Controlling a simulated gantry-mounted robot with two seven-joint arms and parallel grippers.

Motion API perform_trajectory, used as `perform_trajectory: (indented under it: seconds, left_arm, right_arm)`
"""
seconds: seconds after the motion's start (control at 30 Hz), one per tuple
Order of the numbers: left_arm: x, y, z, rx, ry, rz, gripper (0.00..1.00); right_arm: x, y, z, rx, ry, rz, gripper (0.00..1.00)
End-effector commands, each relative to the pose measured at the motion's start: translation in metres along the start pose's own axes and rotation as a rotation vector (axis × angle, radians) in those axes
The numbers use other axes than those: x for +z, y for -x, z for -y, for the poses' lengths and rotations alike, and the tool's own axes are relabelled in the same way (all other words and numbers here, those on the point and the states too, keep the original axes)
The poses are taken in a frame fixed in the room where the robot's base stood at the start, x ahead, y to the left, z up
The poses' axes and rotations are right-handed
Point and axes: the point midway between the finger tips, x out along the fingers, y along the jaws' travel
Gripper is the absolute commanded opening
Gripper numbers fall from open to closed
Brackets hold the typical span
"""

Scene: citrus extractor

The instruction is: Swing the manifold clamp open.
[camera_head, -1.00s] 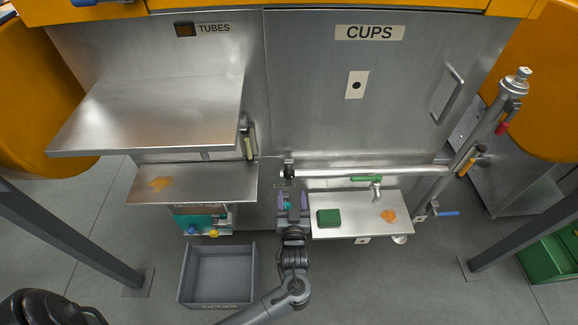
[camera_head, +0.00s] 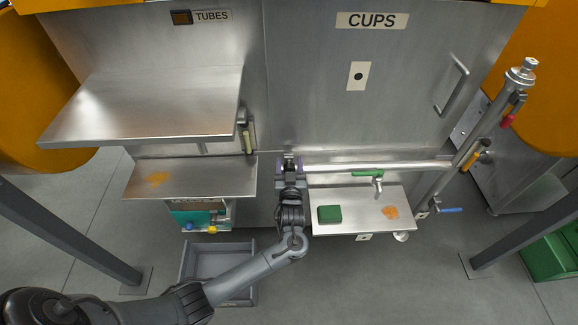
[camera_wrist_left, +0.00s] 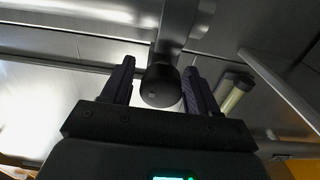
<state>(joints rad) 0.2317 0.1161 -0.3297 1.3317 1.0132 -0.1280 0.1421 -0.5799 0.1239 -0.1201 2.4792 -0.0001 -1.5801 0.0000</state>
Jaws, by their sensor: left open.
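The manifold pipe (camera_head: 380,166) runs level along the front of the steel cabinet, above the small right shelf. At its left end is a dark fitting (camera_head: 289,160), which I take to be the manifold clamp; it is mostly hidden by my left gripper. My left gripper (camera_head: 290,163) is open, its purple-grey fingers on either side of this fitting. In the left wrist view a dark rounded knob (camera_wrist_left: 160,85) on a metal stem lies between the open fingertips (camera_wrist_left: 157,82). I cannot tell whether the fingers touch it. My right gripper does not show.
The right shelf (camera_head: 350,222) holds a green sponge (camera_head: 330,214) and an orange stain (camera_head: 390,212). A green-handled tap (camera_head: 368,173) is above it. Steel shelves (camera_head: 150,105) jut out at left. A grey bin (camera_head: 215,262) stands on the floor below.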

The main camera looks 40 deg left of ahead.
Motion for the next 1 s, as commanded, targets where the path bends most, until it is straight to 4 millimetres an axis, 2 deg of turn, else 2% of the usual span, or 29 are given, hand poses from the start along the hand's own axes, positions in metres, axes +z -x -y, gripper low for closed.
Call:
perform_trajectory:
  seconds: [0.37,0.77,1.0]
  left_arm:
    - [-0.0003,-0.0046,0.0005,-0.001,-0.001,0.000,0.60]
    - [-0.0003,-0.0044,0.0004,-0.001,0.000,0.000,0.00]
    - [0.0006,-0.0039,0.0016,-0.002,0.000,-0.005,0.00]
  right_arm:
    - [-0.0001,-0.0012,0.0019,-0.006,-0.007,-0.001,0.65]
    - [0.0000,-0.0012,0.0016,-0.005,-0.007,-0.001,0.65]
    - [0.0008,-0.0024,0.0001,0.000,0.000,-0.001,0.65]
